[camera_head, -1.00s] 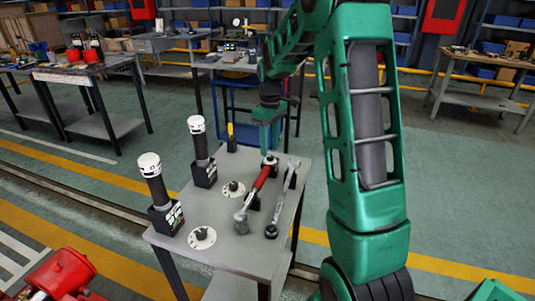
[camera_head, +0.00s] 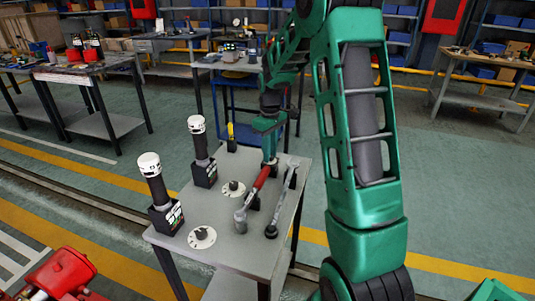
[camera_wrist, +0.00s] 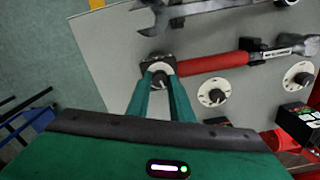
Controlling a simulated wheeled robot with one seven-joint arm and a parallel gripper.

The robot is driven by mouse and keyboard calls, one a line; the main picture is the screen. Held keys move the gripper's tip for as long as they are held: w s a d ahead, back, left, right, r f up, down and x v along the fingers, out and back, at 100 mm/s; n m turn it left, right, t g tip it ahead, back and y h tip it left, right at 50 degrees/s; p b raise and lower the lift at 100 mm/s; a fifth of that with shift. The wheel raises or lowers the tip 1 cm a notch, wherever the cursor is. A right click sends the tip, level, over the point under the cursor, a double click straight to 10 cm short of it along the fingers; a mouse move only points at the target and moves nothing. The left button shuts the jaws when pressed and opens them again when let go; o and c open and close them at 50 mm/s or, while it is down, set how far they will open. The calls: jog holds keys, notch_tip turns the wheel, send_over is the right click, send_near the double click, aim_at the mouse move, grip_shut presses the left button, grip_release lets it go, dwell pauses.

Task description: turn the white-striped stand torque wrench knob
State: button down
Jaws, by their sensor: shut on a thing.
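The torque wrench (camera_head: 260,181) with a red handle and grey head lies on the table, its handle end toward my gripper. It also shows in the wrist view (camera_wrist: 210,62). In the wrist view a small round knob (camera_wrist: 161,68) with a pale ring sits at the handle's end, on a dark stand block (camera_wrist: 150,58). My gripper (camera_wrist: 159,78) points down with its fingers on either side of this knob, shut on it. In the head view my gripper (camera_head: 269,160) hides the knob. I cannot make out white stripes clearly.
The grey table (camera_head: 222,252) also holds a long open-ended wrench (camera_head: 283,203) close beside the torque wrench. Two white dials (camera_head: 202,237) with dark knobs and two black, white-capped devices (camera_head: 160,195) stand to the left. The table's front is clear.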

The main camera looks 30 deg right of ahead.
jog(key=shift+m, duration=3.4)
jog(key=c, duration=1.6)
grip_release()
jog(key=shift+o, duration=0.2)
notch_tip(320, 180, up, 11)
jog(key=shift+f, duration=0.1)
